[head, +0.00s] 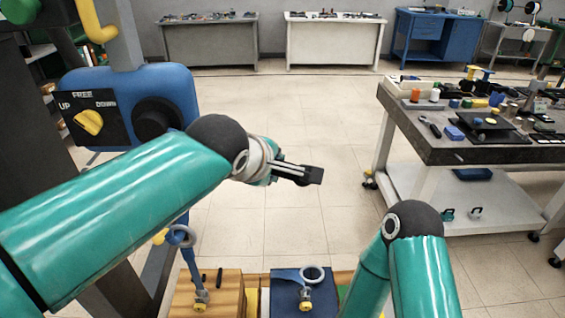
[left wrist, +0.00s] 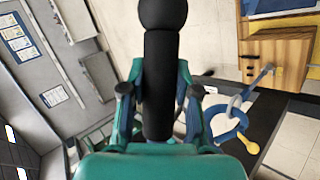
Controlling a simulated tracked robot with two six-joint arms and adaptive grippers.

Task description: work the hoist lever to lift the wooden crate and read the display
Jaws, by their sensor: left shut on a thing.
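The blue hoist housing (head: 178,82) hangs at the left in the head view. Its yellow selector knob (head: 88,122) sits among the marks UP, FREE and DOWN and is tilted, seemingly toward UP. My left gripper (head: 303,174) reaches past the housing. In the left wrist view its fingers (left wrist: 160,95) are shut on the black hoist lever (left wrist: 160,55), which ends in a ball. My left arm hides part of the housing. The wooden crate (head: 222,298) is at the bottom of the head view, with a hook (head: 199,296) over its top. My right gripper and the display are not visible.
A blue crate (head: 290,292) with a ring on top stands right of the wooden crate. A cluttered workbench (head: 470,155) stands at the right. Grey, white and blue tables line the far wall. The tiled floor (head: 325,125) between is clear.

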